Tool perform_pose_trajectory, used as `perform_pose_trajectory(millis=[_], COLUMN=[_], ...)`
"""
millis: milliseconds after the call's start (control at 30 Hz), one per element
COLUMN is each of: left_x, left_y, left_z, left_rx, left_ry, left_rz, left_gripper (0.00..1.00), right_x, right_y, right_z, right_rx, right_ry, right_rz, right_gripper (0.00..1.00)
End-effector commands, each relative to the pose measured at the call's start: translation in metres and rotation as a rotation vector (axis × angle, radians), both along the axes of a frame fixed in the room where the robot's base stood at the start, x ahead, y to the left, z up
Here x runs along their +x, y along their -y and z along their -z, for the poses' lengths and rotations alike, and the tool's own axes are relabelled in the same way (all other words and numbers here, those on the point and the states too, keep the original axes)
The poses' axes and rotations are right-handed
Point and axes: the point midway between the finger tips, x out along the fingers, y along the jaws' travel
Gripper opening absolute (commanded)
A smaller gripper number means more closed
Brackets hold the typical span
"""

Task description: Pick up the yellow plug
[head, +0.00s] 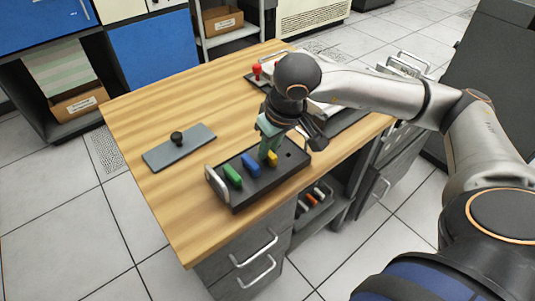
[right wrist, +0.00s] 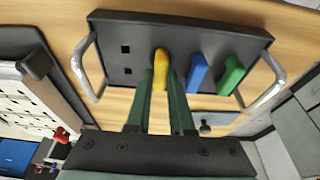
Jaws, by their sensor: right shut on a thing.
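The yellow plug (head: 273,158) stands in the dark plug board (head: 262,190), at the right of the blue plug (head: 251,165) and the green plug (head: 233,176). My right gripper (head: 268,150) reaches down to it from above, with its green fingers at the plug. In the right wrist view the fingers (right wrist: 162,80) close on the near end of the yellow plug (right wrist: 160,62). The plug's base is still at the board. The blue plug (right wrist: 199,72) and green plug (right wrist: 231,75) stand beside it, apart from the fingers. My left gripper is not in view.
The board has metal side handles (head: 216,185) and two empty square holes. A grey plate with a black knob (head: 178,139) lies on the wooden table (head: 135,100) at the left. A red-knobbed thing (head: 257,71) is at the back. The table's left part is clear.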

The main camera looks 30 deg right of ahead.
Motion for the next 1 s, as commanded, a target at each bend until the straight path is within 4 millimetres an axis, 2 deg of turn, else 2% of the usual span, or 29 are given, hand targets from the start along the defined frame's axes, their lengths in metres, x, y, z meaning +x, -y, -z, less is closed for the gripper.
perform_pose_trajectory(millis=[367, 533, 633, 767, 900, 1000], left_x=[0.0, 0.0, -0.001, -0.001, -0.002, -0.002], left_y=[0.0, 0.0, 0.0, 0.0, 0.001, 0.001], left_z=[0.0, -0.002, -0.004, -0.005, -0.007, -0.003], left_rx=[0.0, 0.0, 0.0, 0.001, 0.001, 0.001], left_ry=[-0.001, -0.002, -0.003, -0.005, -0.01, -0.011], left_rz=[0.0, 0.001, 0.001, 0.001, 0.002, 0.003], left_gripper=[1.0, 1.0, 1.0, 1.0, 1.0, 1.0], right_x=[0.0, 0.001, 0.001, -0.021, -0.051, -0.081], right_y=[0.0, 0.0, 0.0, 0.002, 0.005, 0.008], right_z=[-0.003, -0.017, -0.034, -0.06, -0.096, -0.104], right_rx=[0.0, 0.001, 0.001, -0.002, -0.003, -0.006], right_ry=[0.002, 0.003, 0.004, 0.007, 0.009, 0.005], right_rz=[0.0, 0.001, 0.0, -0.001, -0.001, 0.001], right_gripper=[0.0, 0.0, 0.0, 0.0, 0.0, 0.0])
